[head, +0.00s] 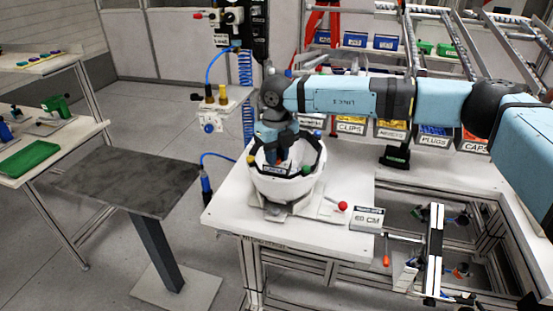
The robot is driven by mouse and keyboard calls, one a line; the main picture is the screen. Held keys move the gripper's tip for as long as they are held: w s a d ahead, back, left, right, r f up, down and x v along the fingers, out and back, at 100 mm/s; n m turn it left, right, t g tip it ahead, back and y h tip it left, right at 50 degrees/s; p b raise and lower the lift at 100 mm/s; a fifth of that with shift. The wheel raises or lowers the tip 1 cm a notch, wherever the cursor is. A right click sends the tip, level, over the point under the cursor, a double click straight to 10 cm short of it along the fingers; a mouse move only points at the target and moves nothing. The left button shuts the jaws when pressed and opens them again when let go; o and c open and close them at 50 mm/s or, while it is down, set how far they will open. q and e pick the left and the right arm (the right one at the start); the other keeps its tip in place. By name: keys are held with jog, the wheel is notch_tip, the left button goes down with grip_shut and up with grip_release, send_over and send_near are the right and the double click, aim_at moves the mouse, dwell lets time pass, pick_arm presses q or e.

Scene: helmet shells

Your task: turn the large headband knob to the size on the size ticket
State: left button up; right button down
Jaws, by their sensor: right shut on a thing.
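A white helmet shell (284,188) sits open side up in a holder (290,208) on the white table. A dark headband shows inside its rim. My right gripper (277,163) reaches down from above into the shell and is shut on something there. The wrist and shell hide the fingertips, so the headband knob is not clearly visible. My left gripper is not in view.
A red ball-ended lever (342,206) sticks out right of the holder. Labelled bins (392,130) stand behind my right arm. A bare grey stand (130,180) is at left, near a bench with a green tray (28,158).

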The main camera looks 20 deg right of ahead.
dwell(0.5)
jog(key=c, duration=0.9)
grip_release()
jog(key=shift+c, duration=0.2)
notch_tip(320, 180, up, 14)
jog(key=b, duration=0.2)
jog(key=shift+d+b, duration=0.15)
jog(key=shift+b, duration=0.25)
jog(key=shift+f, duration=0.15)
